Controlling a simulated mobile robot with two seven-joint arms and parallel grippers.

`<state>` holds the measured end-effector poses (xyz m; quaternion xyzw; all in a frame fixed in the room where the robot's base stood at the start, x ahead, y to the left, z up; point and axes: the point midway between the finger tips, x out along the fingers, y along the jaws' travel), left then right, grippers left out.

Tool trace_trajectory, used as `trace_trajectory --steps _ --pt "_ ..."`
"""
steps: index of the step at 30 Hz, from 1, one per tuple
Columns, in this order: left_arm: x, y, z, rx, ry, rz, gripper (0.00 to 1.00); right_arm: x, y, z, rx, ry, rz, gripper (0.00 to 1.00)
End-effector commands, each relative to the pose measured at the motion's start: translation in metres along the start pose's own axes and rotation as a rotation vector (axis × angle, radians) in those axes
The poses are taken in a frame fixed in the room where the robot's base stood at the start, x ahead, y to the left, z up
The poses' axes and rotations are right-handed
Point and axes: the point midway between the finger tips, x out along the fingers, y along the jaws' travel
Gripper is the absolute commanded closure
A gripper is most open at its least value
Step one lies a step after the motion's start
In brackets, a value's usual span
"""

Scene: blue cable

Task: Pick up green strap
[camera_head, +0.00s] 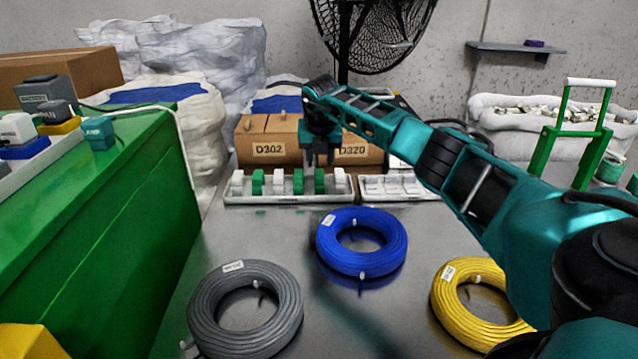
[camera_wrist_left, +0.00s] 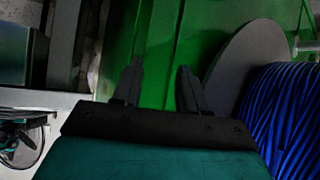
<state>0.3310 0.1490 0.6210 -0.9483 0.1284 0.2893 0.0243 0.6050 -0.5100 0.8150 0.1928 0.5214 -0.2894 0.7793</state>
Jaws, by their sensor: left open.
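White pieces (camera_head: 338,180) stand beside the green ones in the tray. Blue (camera_head: 335,245), grey (camera_head: 215,325) and yellow (camera_head: 450,300) cable coils lie on the metal table. Cardboard bins (camera_head: 267,150) stand behind the tray. A blue cable spool (camera_wrist_left: 285,115) is right of my left gripper.

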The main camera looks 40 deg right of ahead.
Motion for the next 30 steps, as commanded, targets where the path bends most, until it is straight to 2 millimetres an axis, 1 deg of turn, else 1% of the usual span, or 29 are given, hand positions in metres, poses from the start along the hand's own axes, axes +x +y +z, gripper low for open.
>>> trace_trajectory --steps 1,5,7,12,15,18,21,26,30 --pt "0.001 0.0 0.003 -0.001 -0.002 0.001 0.57 0.006 0.0 -0.001 0.0 0.0 0.0 0.62" --pt "0.002 0.0 0.005 -0.001 -0.004 0.001 0.57 0.013 0.001 -0.001 -0.002 0.0 0.001 0.62" --pt "0.004 0.0 0.008 -0.001 -0.004 0.001 0.57 0.02 0.001 -0.002 -0.001 0.0 0.001 0.62" --pt "0.01 0.002 0.017 -0.004 -0.013 0.006 0.57 0.048 0.001 -0.007 0.0 0.002 0.002 0.62" --pt "0.011 0.004 0.018 -0.009 -0.018 0.01 0.57 0.056 0.001 -0.005 0.0 0.001 0.003 0.62" --pt "0.011 0.006 0.011 -0.015 -0.004 0.013 0.57 0.061 0.001 -0.005 -0.001 0.0 0.002 0.62" --pt "0.011 0.007 0.006 -0.016 0.006 0.014 0.57 0.063 0.001 -0.004 -0.002 -0.001 0.002 0.62" --pt "0.011 0.006 0.005 -0.014 0.008 0.014 0.57 0.062 0.001 -0.004 -0.002 -0.001 0.002 0.62" --pt "0.011 0.006 0.005 -0.014 0.006 0.014 0.57 0.062 0.001 -0.004 -0.002 -0.001 0.002 0.73"
